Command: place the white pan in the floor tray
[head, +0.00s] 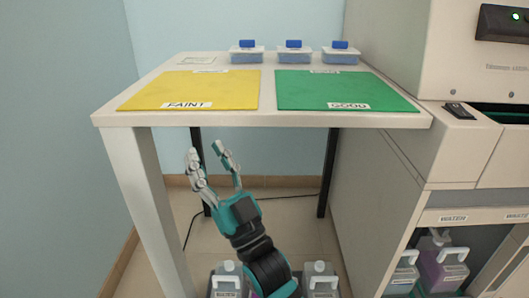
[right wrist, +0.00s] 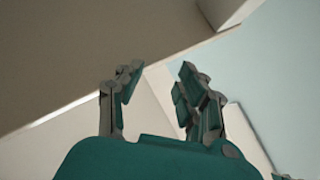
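No white pan can be made out in either view. At the bottom edge of the head view, white-capped bottles (head: 228,277) stand low near the floor, partly cut off and partly behind my right arm; a floor tray under them cannot be made out clearly. My right gripper (head: 206,150) is in front of the table, below its top, with fingers spread and pointing up. In the right wrist view the gripper (right wrist: 161,70) is open with nothing between its fingers. My left gripper is not in view.
The white table (head: 268,119) carries a yellow mat (head: 195,90), a green mat (head: 345,88) and several blue-lidded containers (head: 294,53). A large machine (head: 385,180) stands to the right, with jugs (head: 440,268) in its lower shelf.

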